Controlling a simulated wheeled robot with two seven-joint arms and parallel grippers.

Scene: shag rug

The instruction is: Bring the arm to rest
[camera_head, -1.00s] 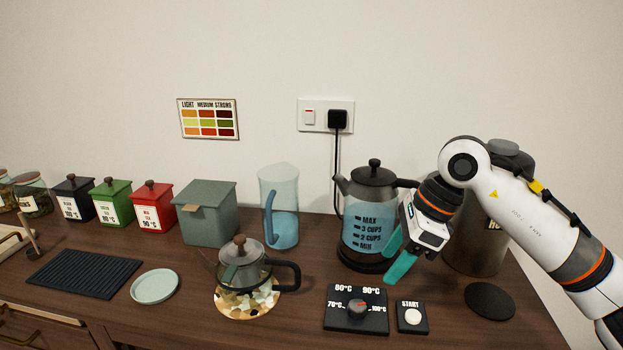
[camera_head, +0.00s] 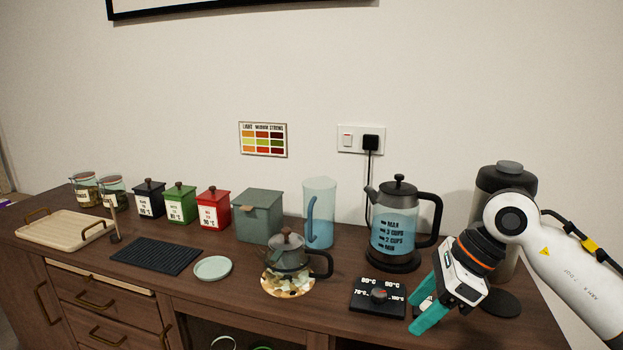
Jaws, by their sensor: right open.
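My right gripper (camera_head: 432,300), with teal fingers, is open and empty above the right part of the dark wooden counter (camera_head: 240,297). It is to the right of the temperature dial panel (camera_head: 365,299) and covers most of the start button panel. The electric kettle (camera_head: 393,232), with blue water in it, stands behind and to the left of the gripper, apart from it. My right arm (camera_head: 565,268) comes in from the right edge and partly hides a tall grey canister (camera_head: 492,184). My left gripper is not in view.
A glass teapot (camera_head: 288,255) sits on a patterned mat. A water pitcher (camera_head: 319,212), grey-green box (camera_head: 258,216), red (camera_head: 214,210), green (camera_head: 180,206) and black tins (camera_head: 149,201) line the back. A ribbed black mat (camera_head: 156,255), green saucer (camera_head: 213,268) and wooden tray (camera_head: 50,228) lie leftward.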

